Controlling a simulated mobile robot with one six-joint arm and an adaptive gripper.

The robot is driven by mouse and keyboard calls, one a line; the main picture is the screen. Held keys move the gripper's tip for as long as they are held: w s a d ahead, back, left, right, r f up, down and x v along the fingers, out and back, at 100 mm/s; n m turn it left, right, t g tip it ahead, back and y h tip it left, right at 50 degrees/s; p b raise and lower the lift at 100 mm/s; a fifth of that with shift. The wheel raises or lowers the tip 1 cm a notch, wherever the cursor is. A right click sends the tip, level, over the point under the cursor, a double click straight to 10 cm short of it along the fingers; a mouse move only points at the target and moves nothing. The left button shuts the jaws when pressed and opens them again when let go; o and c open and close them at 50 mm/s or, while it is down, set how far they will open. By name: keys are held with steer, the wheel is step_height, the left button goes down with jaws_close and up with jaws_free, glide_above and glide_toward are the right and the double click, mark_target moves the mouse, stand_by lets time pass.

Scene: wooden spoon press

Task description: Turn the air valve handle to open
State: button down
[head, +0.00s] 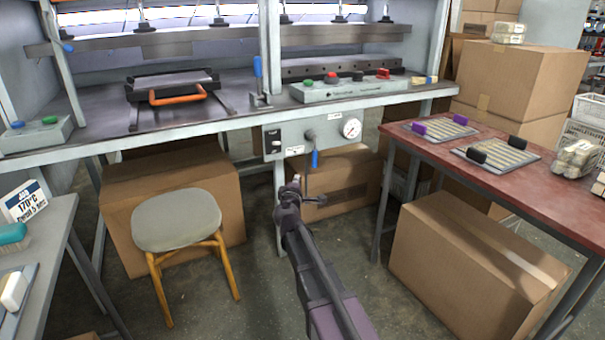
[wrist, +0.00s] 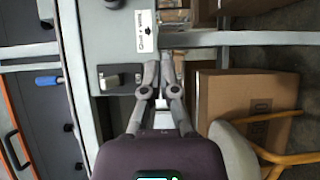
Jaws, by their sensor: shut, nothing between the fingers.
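The air valve handle (head: 315,158) is a short blue lever hanging straight down from a round fitting on the grey front panel (head: 285,146), under the press bench. A round pressure gauge (head: 351,128) sits to its right. My gripper (head: 295,182) is a little below and left of the handle in the head view, apart from it in the picture. In the wrist view my fingers (wrist: 164,65) are together and empty, beside the panel's edge and a small black switch plate (wrist: 120,78). The valve handle is not clearly seen in the wrist view.
A padded stool (head: 178,220) stands left of my arm. Cardboard boxes (head: 335,182) fill the space under the bench behind the panel. A red-topped table (head: 520,185) stands at the right, with a large box (head: 470,265) below. The floor between stool and table is clear.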

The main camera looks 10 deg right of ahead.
mark_target(314, 152)
steer(key=d+x, duration=0.2)
steer(key=x, duration=1)
steer(key=shift+d, duration=0.4)
steer(key=shift+s+a+f, duration=0.1)
steer(key=shift+a+f, duration=0.05)
steer(key=shift+a, duration=0.1)
